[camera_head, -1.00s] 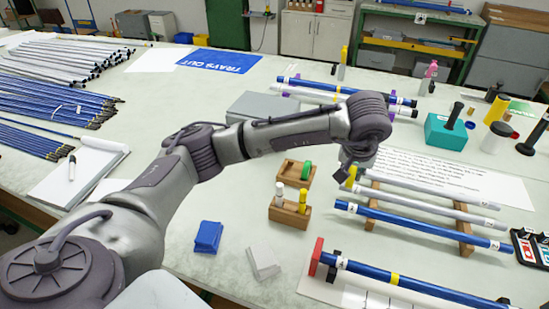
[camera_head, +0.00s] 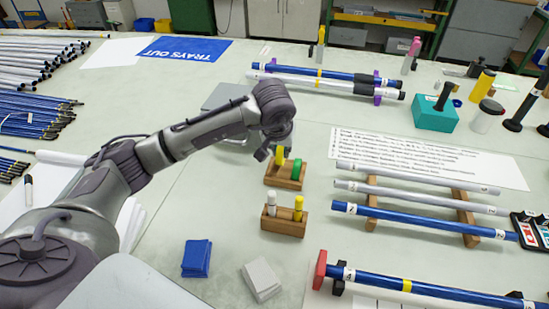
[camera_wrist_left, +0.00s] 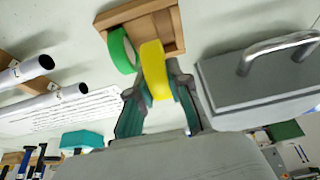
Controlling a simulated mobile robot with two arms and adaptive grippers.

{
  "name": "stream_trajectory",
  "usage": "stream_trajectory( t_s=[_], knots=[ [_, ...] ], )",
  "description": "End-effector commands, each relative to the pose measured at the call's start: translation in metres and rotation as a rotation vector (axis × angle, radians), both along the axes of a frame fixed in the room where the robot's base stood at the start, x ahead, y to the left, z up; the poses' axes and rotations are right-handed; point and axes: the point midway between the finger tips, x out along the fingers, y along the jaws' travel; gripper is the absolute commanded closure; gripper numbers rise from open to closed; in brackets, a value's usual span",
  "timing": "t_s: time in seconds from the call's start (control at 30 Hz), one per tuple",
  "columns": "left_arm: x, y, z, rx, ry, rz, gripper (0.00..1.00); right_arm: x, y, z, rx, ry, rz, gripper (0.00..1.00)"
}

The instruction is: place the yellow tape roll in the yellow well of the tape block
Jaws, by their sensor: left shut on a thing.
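The yellow tape roll (camera_head: 280,155) is between the fingers of my left gripper (camera_head: 274,148), which is shut on it. In the left wrist view the yellow roll (camera_wrist_left: 154,70) stands on edge between the fingertips (camera_wrist_left: 160,92), with its far end over the wooden tape block (camera_wrist_left: 160,28). The tape block (camera_head: 272,181) lies on the table below the gripper. A green tape roll (camera_head: 297,169) stands in its right side, beside the yellow roll. Whether the yellow roll touches the well floor I cannot tell. My right gripper does not show.
A wooden marker holder (camera_head: 283,228) with a white and a yellow marker stands just in front of the block. Tubes on a wooden rack (camera_head: 372,205) lie to the right. In the left wrist view a grey box with a handle (camera_wrist_left: 250,80) is close beside the gripper.

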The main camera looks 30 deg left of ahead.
Motion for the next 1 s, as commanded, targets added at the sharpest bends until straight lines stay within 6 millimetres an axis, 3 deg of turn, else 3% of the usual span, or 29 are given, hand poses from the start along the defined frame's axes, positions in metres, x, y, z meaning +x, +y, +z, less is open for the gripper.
stream_trajectory(
  t_s=[0.13, 0.5, 0.9, 0.93, 1.0],
  knots=[
    [-0.001, 0.016, -0.009, 0.001, 0.000, 0.001, 1.00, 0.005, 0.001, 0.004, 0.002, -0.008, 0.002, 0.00],
    [-0.002, 0.017, -0.049, -0.001, 0.001, 0.000, 1.00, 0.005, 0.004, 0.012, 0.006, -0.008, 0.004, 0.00],
    [-0.001, 0.017, -0.056, 0.000, -0.001, 0.000, 1.00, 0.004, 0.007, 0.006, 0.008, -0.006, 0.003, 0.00],
    [-0.001, 0.017, -0.054, -0.001, -0.001, 0.000, 0.77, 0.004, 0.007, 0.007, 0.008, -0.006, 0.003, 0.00],
    [-0.001, 0.017, -0.054, -0.001, 0.000, 0.000, 0.66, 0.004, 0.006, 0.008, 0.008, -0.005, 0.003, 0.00]
  ],
)
